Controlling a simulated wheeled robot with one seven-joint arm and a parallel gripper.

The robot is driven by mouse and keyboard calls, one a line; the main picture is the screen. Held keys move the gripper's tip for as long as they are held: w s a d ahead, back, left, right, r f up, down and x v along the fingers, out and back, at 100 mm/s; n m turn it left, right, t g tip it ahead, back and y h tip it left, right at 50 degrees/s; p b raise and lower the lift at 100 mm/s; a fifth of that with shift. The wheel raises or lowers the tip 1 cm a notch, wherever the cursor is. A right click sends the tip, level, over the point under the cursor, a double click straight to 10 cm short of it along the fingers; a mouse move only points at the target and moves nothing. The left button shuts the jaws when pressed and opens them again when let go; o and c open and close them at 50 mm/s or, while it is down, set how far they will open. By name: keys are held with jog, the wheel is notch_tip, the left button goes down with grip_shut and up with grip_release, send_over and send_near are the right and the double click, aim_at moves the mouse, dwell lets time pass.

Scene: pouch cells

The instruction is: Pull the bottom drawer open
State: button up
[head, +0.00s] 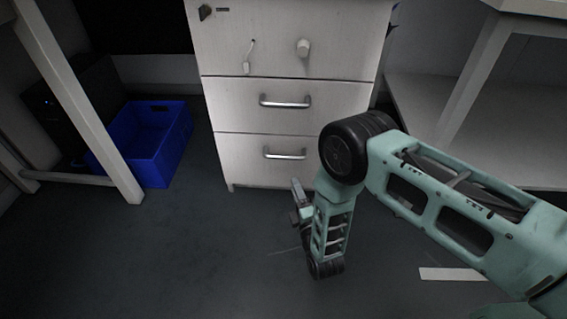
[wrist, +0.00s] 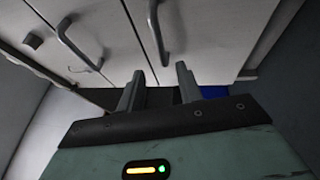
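The white cabinet has a bottom drawer (head: 250,167) with a silver bar handle (head: 285,153), and its front looks flush and closed. My gripper (head: 299,190) is low in front of this drawer, just below and right of the handle in the head view. In the wrist view my gripper (wrist: 159,74) has its two fingers apart with nothing between them. The bottom drawer's handle (wrist: 158,32) lies just beyond the fingertips, roughly in line with the gap. I see no contact with it.
The middle drawer's handle (head: 286,101) is above. A knob (head: 303,48) and a hanging key-like piece (head: 246,66) are on the top front. A blue crate (head: 148,160) stands on the floor at left beside a table leg (head: 85,110). Floor before the cabinet is clear.

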aim_at(283, 157)
jog(key=shift+b+x, duration=2.45)
jog(key=shift+x, duration=3.6)
grip_shut()
